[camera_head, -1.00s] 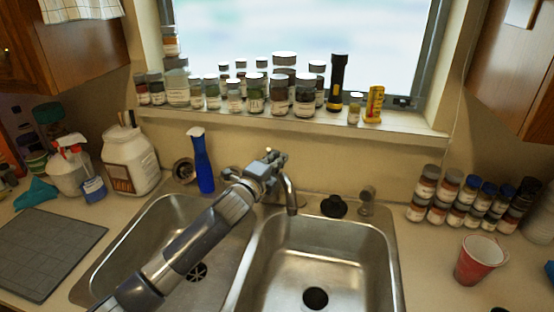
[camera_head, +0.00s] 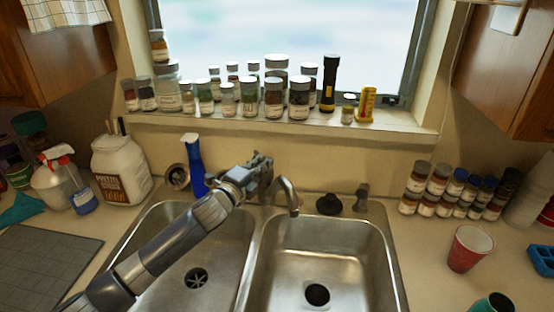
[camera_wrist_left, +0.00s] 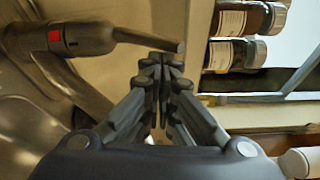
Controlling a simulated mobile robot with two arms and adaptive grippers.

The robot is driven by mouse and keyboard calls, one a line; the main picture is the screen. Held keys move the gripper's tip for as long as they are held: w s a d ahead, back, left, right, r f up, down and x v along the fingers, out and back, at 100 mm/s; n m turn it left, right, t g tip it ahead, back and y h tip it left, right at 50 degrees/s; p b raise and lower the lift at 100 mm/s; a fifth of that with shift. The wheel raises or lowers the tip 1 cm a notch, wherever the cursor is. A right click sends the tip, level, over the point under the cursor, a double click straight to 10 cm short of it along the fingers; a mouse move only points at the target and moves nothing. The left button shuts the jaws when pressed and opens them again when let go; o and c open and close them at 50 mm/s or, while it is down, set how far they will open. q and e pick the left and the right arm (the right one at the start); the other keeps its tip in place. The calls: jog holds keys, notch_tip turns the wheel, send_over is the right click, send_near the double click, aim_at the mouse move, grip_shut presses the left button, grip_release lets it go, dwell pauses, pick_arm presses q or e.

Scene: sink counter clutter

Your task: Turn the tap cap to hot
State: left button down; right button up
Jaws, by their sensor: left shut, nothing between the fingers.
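The metal tap (camera_head: 288,196) stands behind the divider of the double sink, its spout curving over the right basin. In the left wrist view, a dark tap cap (camera_wrist_left: 85,38) with a red mark shows at upper left, and its thin lever points right. My left gripper (camera_head: 263,160) is at the tap, and the gripper and wrist hide part of it in the head view. In the left wrist view, the gripper's fingers (camera_wrist_left: 164,62) are shut and empty, just beside the lever's end. I cannot tell whether they touch it. My right gripper is not in view.
Several jars (camera_head: 272,98) and a black flashlight (camera_head: 328,85) line the windowsill behind the tap. A black stopper (camera_head: 328,204) lies right of the tap. A red cup (camera_head: 469,249) is on the right counter. Both basins are empty.

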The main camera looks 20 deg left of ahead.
pick_arm(q)
jog(key=a, duration=0.4)
jog(key=shift+w+a+p, duration=0.1)
jog(key=shift+a+p, duration=0.05)
jog(key=shift+p, duration=0.25)
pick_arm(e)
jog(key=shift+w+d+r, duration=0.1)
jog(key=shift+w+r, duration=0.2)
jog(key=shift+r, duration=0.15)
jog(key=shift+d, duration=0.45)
